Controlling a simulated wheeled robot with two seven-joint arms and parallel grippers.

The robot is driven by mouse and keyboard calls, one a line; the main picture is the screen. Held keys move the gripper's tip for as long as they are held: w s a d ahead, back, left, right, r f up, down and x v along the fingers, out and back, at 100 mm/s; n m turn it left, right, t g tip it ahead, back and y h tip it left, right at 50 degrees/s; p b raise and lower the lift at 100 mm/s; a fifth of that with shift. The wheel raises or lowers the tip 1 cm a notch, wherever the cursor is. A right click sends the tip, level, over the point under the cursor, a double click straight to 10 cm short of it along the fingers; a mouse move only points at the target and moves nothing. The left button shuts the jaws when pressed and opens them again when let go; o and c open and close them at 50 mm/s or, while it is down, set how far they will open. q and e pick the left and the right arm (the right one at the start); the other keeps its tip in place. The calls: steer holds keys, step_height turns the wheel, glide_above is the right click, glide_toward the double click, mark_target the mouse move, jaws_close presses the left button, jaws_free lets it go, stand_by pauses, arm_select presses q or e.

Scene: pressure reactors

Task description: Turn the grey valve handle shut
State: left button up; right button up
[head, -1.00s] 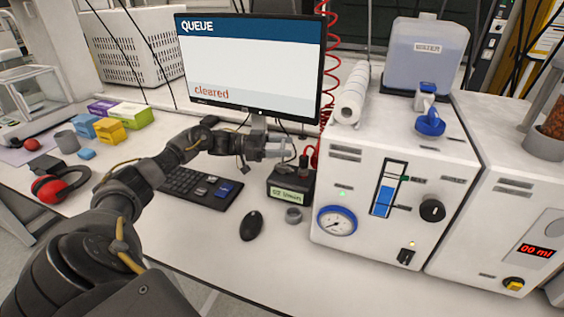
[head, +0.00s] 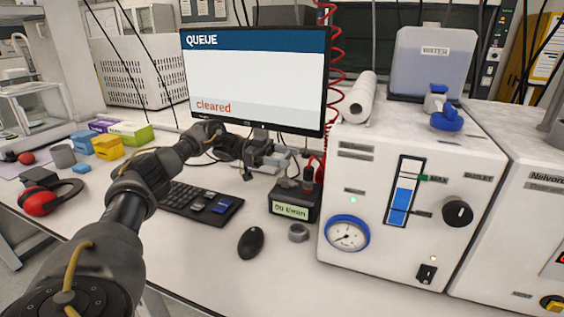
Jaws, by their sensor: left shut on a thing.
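My left gripper (head: 280,160) is shut on the grey valve handle, just above the black box (head: 293,201) in front of the monitor. The fingers cover most of the handle, so its exact angle is hard to tell. The black box has a small lit green display in l/min on its front, and a red plug and coiled hose rise behind it. My right gripper is out of view.
The white reactor unit (head: 375,165) with a blue-rimmed gauge (head: 347,233) stands right of the box. The monitor (head: 255,75) is close behind my gripper. A keyboard (head: 198,203), mouse (head: 251,242) and grey ring (head: 298,232) lie in front.

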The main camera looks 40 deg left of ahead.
arm_select(q)
steer(key=shift+d+f, duration=0.15)
steer(key=shift+d, duration=0.15)
steer(key=shift+c, duration=0.2)
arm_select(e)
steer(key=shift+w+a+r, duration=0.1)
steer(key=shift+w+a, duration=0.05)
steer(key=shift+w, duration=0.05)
arm_select(q)
steer(key=o, duration=1)
steer(key=shift+w+d, duration=0.2)
steer(key=shift+s+a, duration=0.2)
steer(key=shift+a, duration=0.6)
steer(key=b+v, duration=0.1)
steer(key=v, duration=0.8)
steer(key=shift+s+a, duration=0.2)
steer(key=shift+a, duration=0.15)
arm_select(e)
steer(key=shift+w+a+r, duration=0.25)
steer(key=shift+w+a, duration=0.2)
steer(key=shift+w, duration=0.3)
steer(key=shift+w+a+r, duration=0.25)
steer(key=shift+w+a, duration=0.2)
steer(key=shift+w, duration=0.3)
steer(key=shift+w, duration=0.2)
